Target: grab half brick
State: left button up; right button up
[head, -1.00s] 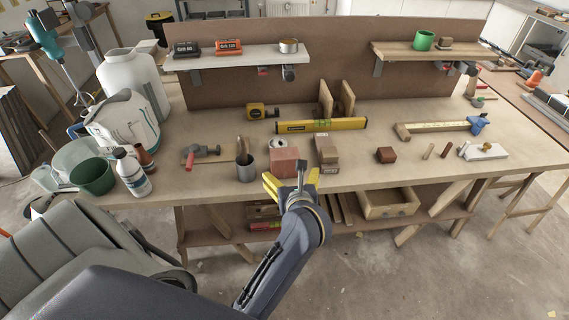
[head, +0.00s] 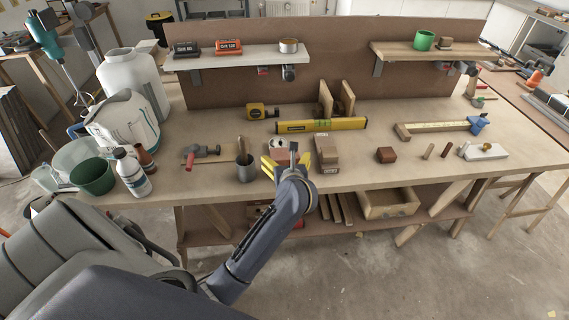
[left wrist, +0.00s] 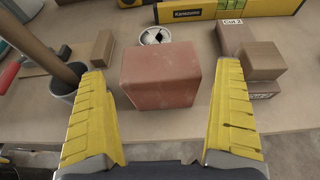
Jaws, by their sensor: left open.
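The half brick (left wrist: 160,72) is a reddish block standing on the workbench, seen large in the left wrist view. In the head view the half brick (head: 282,157) is partly hidden behind my left gripper (head: 287,162). The gripper's yellow fingers are open, one to each side of the brick, with a gap on both sides in the left wrist view. The fingertips are close to the brick's near side; I cannot tell how far they reach past it. My right gripper is in neither view.
A grey cup with a wooden handle in it (head: 246,172) stands left of the brick, and stacked wooden blocks (head: 327,157) stand right. A roll of tape (left wrist: 154,36) and a yellow level (head: 320,125) lie behind.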

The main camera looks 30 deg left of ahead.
aim_at(285, 156)
pick_arm(q)
jog(key=shift+x, duration=1.6)
jog(key=shift+r, duration=0.1)
jog(key=c, duration=1.3)
jog(key=shift+r, duration=0.15)
jog(key=shift+c, duration=0.3)
jog(key=shift+r, duration=0.1)
